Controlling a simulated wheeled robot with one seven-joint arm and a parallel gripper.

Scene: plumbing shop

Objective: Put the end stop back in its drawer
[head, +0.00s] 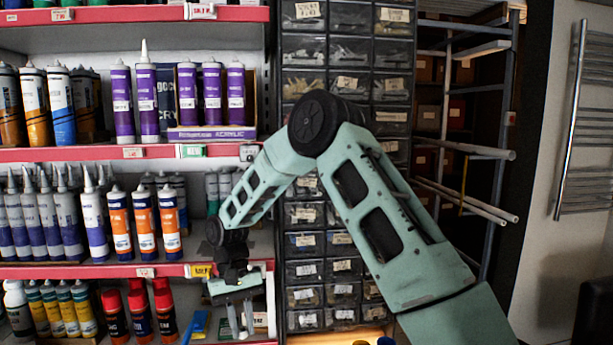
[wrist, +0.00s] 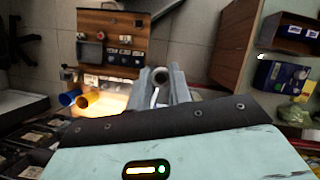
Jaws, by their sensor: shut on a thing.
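My gripper (head: 240,322) hangs at the lower middle of the head view, in front of the lower shelves and left of the drawer cabinet. In the wrist view its two pale fingers (wrist: 162,88) are closed around a small grey round piece with a dark opening, the end stop (wrist: 160,75). The end stop is too small to make out in the head view. The cabinet of small dark labelled drawers (head: 305,245) stands at the centre of the head view, partly hidden by my arm. I cannot tell which drawer is the end stop's own, and none clearly stands open.
Red-edged shelves of cartridges (head: 120,215) and spray cans (head: 139,312) fill the left. A pipe rack (head: 470,150) and a towel radiator (head: 575,120) stand at right. The wrist view shows a wooden board with fittings (wrist: 112,20) and a blue cup (wrist: 69,98).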

